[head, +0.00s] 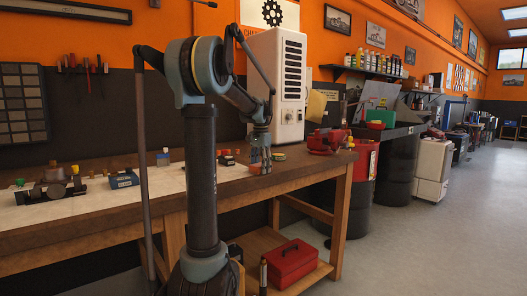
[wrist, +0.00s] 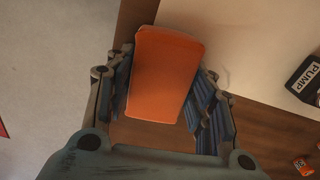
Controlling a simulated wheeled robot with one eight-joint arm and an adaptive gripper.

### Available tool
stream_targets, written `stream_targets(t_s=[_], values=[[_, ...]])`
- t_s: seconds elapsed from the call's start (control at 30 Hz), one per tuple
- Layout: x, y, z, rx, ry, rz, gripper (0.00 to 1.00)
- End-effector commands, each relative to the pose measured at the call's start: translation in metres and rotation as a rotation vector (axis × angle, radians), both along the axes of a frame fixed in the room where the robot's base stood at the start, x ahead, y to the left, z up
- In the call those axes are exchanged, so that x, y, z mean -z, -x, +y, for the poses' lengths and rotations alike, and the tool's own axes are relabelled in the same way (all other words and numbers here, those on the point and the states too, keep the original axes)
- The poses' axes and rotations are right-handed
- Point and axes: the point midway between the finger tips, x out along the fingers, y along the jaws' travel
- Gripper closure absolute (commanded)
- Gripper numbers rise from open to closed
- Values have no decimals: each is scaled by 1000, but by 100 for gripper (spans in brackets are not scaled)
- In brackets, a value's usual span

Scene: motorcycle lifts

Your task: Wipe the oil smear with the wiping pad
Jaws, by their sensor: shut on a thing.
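My gripper (head: 260,160) is over the right part of the workbench in the head view. In the wrist view its two fingers stand on either side of an orange wiping pad (wrist: 165,75) and grip it. The pad is a rounded block and lies over the bench's wooden edge and the corner of a pale mat (wrist: 250,50). I cannot tell whether the pad touches the surface beneath. The oil smear cannot be made out in either view; the pad, gripper or arm may hide it.
A dark box marked PUMP (wrist: 306,80) lies right of the pad. A white cabinet (head: 273,80) stands behind my gripper. Floor is open at right.

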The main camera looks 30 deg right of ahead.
Motion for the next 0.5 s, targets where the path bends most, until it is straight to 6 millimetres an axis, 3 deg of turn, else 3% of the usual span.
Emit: stream_targets(t_s=[0.1, 0.2, 0.5], values=[[-2, 0, 1, -3, 0, 0, 77], [-25, 1, 2, -2, 0, 1, 77], [-51, 0, 2, -3, 0, 0, 77]])
